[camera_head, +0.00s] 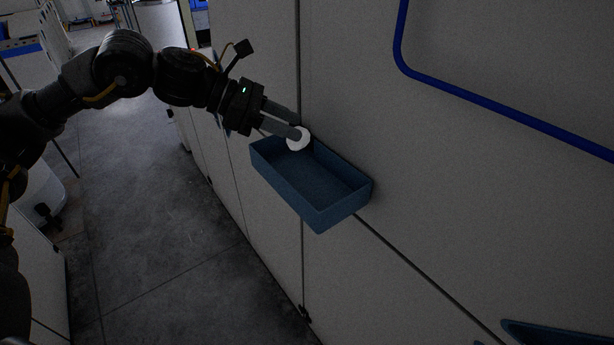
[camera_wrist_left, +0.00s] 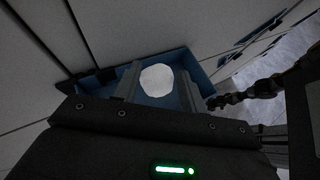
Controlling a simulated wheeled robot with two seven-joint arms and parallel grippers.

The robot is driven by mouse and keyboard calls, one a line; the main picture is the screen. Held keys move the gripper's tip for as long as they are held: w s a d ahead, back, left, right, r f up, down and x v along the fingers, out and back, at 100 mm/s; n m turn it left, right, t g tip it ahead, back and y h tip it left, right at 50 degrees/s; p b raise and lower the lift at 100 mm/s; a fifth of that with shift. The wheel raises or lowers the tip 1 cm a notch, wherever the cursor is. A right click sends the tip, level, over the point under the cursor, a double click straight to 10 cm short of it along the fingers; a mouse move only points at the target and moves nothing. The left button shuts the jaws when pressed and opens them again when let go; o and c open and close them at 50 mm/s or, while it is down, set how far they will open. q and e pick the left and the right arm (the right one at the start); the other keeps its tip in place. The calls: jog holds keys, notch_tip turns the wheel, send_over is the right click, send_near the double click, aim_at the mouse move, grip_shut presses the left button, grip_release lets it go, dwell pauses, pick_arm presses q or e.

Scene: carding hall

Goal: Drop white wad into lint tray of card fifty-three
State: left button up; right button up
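The white wad (camera_head: 298,141) is a small round pale lump at the far left end of the blue lint tray (camera_head: 335,215), just below my left gripper's fingertips. My left gripper (camera_head: 300,128) reaches in from the left over that end, its fingers apart. In the left wrist view the wad (camera_wrist_left: 157,80) shows against the tray (camera_wrist_left: 205,66), framed by the two spread fingers. It looks free of their grip; I cannot tell whether it rests on the tray floor. The tray is otherwise empty. A dark arm, probably my right one, shows in the wrist view; its gripper is too dark to read.
The tray is fixed to a pale panelled machine wall (camera_head: 450,170). A blue rail (camera_head: 480,93) runs along the wall at upper right. Another blue tray edge (camera_head: 550,334) shows at lower right. Grey floor (camera_head: 165,230) lies open at the left.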

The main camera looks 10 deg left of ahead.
pick_arm(q)
jog(key=o, duration=0.4)
jog(key=b+v, duration=0.4)
jog(key=v, duration=0.7)
jog(key=shift+f, duration=0.1)
